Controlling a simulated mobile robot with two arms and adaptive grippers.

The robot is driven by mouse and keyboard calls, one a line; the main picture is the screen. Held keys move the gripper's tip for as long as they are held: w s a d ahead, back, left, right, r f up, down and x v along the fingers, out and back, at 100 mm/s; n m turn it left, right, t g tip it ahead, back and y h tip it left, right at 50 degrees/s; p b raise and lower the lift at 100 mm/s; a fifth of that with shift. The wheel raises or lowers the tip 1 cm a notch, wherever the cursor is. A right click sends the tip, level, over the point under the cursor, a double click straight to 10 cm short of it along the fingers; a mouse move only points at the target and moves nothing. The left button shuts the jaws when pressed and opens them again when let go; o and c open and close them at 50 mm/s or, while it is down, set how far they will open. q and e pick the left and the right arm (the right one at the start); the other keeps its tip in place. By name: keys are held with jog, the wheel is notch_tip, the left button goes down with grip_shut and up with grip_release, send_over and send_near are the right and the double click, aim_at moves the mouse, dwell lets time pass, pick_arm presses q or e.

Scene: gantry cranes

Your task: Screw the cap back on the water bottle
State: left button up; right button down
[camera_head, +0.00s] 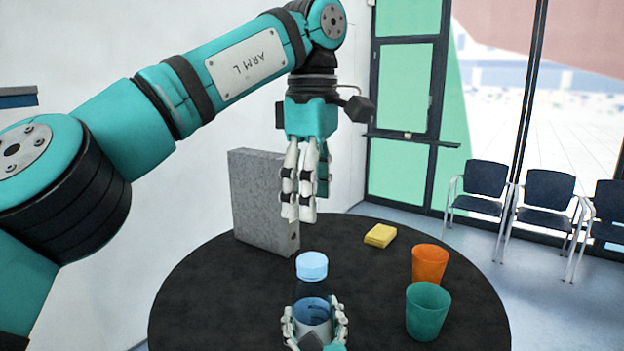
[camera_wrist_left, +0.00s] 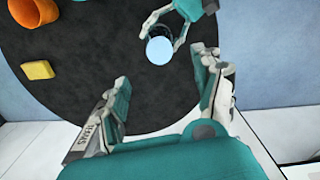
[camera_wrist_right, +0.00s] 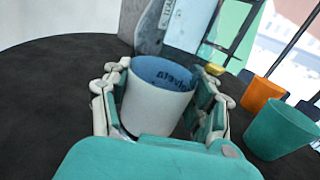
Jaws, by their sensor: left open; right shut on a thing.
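The water bottle (camera_head: 312,312) stands upright on the round black table, with a pale label around its lower part. The light blue cap (camera_head: 312,265) sits on top of it; whether it is threaded tight cannot be told. My right gripper (camera_head: 315,325) is shut around the bottle's lower body; the right wrist view shows the label (camera_wrist_right: 152,108) between its fingers. My left gripper (camera_head: 300,215) is open and empty, fingers pointing down, above and a little behind the cap. In the left wrist view the cap (camera_wrist_left: 160,50) shows just beyond the open fingertips.
The black table (camera_head: 200,300) also carries an upright grey slab (camera_head: 262,200) behind the bottle, a yellow block (camera_head: 380,235), an orange cup (camera_head: 430,263) and a teal cup (camera_head: 427,311) at the right. The table's left side is bare. Chairs (camera_head: 545,198) stand by the window.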

pick_arm(q)
jog(key=shift+r, duration=1)
pick_arm(e)
jog(key=shift+c, duration=1.5)
grip_release()
pick_arm(q)
jog(key=shift+w, duration=0.1)
pick_arm(e)
jog(key=s, duration=0.3)
jog(key=s+d, duration=0.1)
jog(key=s, duration=0.7)
jog(key=shift+d, duration=0.4)
jog(key=shift+s, duration=0.4)
